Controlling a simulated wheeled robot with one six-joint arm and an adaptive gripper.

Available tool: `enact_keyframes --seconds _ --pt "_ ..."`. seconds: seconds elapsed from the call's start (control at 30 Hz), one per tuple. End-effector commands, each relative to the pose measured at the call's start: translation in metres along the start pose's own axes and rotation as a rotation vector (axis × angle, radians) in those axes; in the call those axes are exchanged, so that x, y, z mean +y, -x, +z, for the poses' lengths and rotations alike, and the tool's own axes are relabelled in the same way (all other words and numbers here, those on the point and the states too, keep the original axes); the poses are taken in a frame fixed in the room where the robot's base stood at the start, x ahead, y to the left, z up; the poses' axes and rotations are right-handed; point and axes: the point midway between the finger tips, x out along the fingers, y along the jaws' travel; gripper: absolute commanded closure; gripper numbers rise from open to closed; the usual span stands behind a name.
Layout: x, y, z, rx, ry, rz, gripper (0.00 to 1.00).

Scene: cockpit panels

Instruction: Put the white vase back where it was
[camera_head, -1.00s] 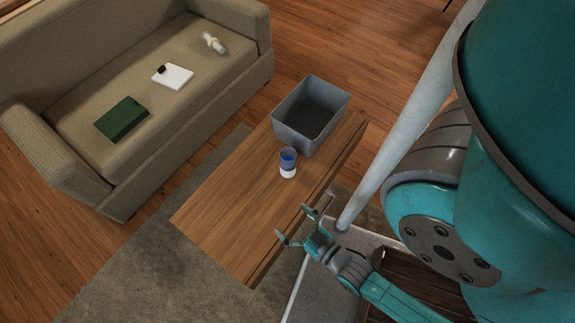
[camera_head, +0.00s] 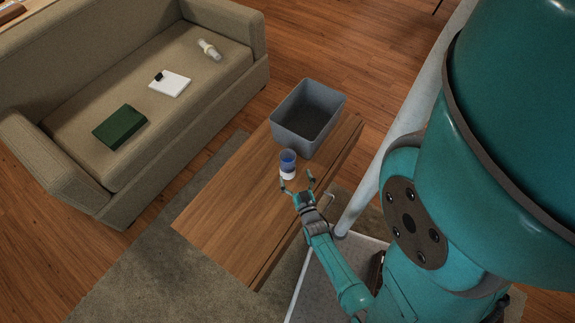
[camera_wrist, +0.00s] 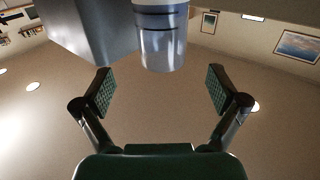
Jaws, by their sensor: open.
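A small upright vessel (camera_head: 288,163), blue above and white at its base, stands on the wooden table; it may be the white vase. In the wrist view it (camera_wrist: 161,40) looks pale, with dark rings, at the top centre. A whitish cylinder (camera_head: 208,49) lies on the sofa; I cannot tell if it is a vase. My gripper (camera_head: 298,181) is open just in front of the vessel. In the wrist view the two fingers (camera_wrist: 160,90) are spread wide with nothing between them, and the vessel is beyond the tips.
A grey open bin (camera_head: 301,130) stands on the table (camera_head: 225,217) just behind the vessel; it also shows in the wrist view (camera_wrist: 95,30). The table's left front is clear. A green box (camera_head: 119,127) and a white pad (camera_head: 170,83) lie on the sofa (camera_head: 165,120).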

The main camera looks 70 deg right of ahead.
Motion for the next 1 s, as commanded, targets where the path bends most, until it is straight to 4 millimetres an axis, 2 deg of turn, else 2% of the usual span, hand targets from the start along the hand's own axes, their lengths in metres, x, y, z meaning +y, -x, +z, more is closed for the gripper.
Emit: enact_keyframes --seconds 0.13,0.47,0.73,1.0 --pt "0.000 -0.021 0.000 0.000 0.000 0.000 0.04" --pt "-0.002 -0.041 -0.001 0.000 0.000 -0.001 0.04" --pt "-0.003 -0.077 -0.003 0.001 0.000 -0.002 0.04" --pt "-0.003 -0.082 -0.002 -0.002 0.000 -0.001 0.04"
